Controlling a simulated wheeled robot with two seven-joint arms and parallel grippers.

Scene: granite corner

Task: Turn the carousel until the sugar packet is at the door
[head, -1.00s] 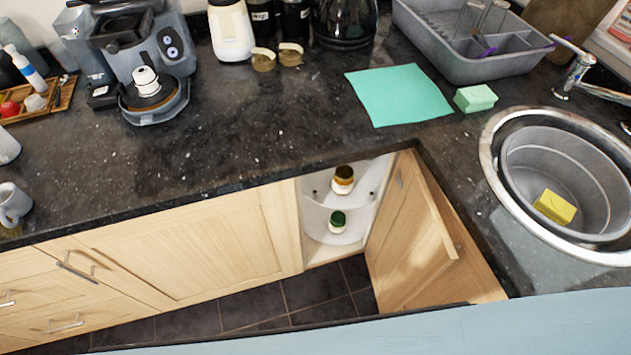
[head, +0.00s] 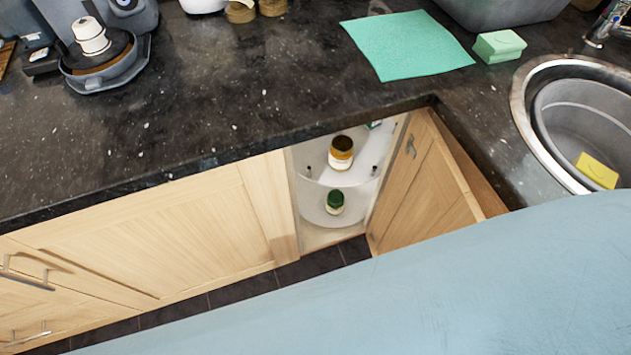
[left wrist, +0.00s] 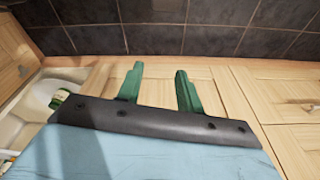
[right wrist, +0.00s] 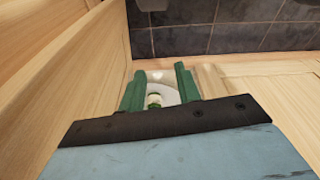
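The white two-tier carousel (head: 318,192) stands inside the open corner cabinet. A jar with a brown top (head: 341,152) is on its upper tier. A green-lidded jar (head: 335,202) is on the lower tier. A small teal edge (head: 374,124) shows at the back of the upper tier; I cannot tell what it is. I see nothing clearly a sugar packet. My right gripper (right wrist: 156,68) is open and empty, with the carousel and green-lidded jar seen between its fingers. My left gripper (left wrist: 160,68) is open and empty before closed cabinet fronts; the carousel is left of it. Neither shows in the head view.
The open cabinet door (head: 425,185) stands right of the opening and runs along the left of the right wrist view (right wrist: 60,80). The dark counter (head: 200,105) overhangs the opening. A closed wooden front (head: 150,230) is at left. A sink (head: 545,125) is at right.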

